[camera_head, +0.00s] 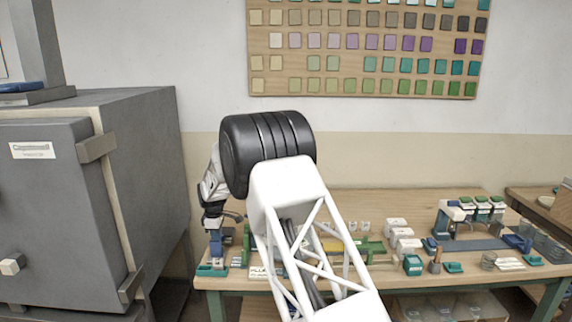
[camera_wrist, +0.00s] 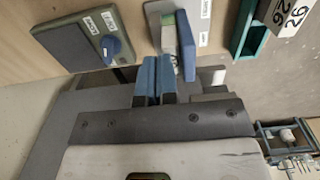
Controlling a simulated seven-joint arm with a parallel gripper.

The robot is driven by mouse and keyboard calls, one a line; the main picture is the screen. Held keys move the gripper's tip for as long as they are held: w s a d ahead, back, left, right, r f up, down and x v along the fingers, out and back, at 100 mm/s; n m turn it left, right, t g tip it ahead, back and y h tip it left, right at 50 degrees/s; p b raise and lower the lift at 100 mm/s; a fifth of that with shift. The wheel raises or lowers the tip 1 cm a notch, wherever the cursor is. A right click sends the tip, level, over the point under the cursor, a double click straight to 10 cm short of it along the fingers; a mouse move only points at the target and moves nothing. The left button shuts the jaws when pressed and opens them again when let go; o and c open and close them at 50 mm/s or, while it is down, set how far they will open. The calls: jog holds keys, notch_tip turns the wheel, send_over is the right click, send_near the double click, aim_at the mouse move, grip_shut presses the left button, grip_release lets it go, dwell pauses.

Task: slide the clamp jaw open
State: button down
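In the wrist view my gripper (camera_wrist: 156,62) shows as two blue-padded fingers side by side, with only a thin line between them and no object visible there. Just beyond the fingertips is a clamp with a pale base plate (camera_wrist: 187,12), a tilted blue jaw (camera_wrist: 186,45) and a small grey-green block (camera_wrist: 169,40) left of it. The fingertips are close to the jaw and block; I cannot tell whether they touch. In the head view my gripper is largely hidden behind my arm, at the bench's left end, and the clamp cannot be made out clearly.
Left of the clamp is a labelled box (camera_wrist: 85,40) with a blue knob (camera_wrist: 112,47). A teal tray (camera_wrist: 248,28) and a numbered block (camera_wrist: 288,12) lie to the right. The bench (camera_head: 345,202) has clear room at the back. A grey kiln (camera_head: 145,170) stands left.

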jog(key=shift+s+d+f, duration=0.1)
jog(key=shift+s+f, duration=0.2)
jog(key=shift+f, duration=0.45)
jog(key=shift+s+f, duration=0.1)
jog(key=shift+s, duration=0.05)
jog(key=shift+s+f, duration=0.1)
jog(key=shift+s, duration=0.15)
notch_tip(320, 180, up, 8)
jog(key=w, duration=0.1)
dwell(0.5)
jog(key=shift+r, duration=0.2)
